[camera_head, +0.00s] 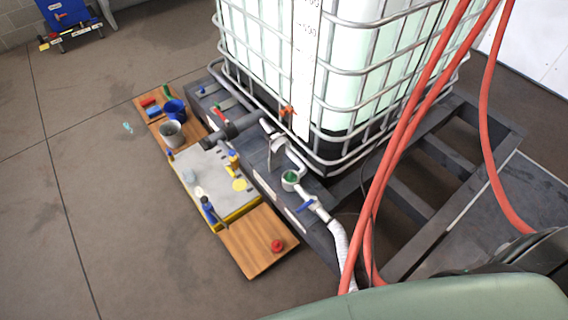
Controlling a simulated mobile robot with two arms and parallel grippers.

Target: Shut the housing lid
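A small white round housing (291,181) with a green inside stands open at the top on the dark frame, in line with the white piping. A pale curved piece (277,148) stands up just behind it and may be its lid; it is too small to tell for sure or to see a hinge. Neither of my grippers shows in the head view, so nothing of mine is seen touching the housing.
A caged tank (345,70) stands right behind the housing. A blue-handled valve (306,205) and white hose (340,255) lie in front. Red hoses (410,110) hang at right. A wooden board (245,240) and grey panel (215,178) lie left; open floor (110,200) lies beyond.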

